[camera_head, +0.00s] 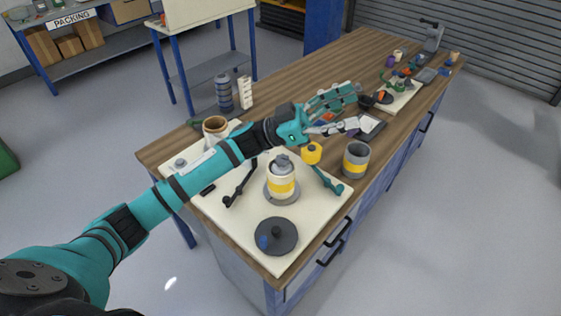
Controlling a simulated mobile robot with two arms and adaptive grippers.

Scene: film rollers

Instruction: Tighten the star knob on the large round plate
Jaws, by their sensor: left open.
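A dark round plate (281,246) lies near the front corner of a cream board (245,230). A small dark knob (275,231) stands at its middle; its star shape is too small to make out. My left arm reaches in from the left, across the board. My left gripper (350,108) is open and empty, its fingers spread above the bench beyond the board, well away from the plate and pointing to the right. My right gripper is out of view.
A cream and yellow roller (281,182) stands upright on the board, behind the dark plate. A grey can with a yellow band (356,161) stands to the right. A dark tablet (369,127) and a second board with parts (397,98) lie farther along the wooden bench (290,72).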

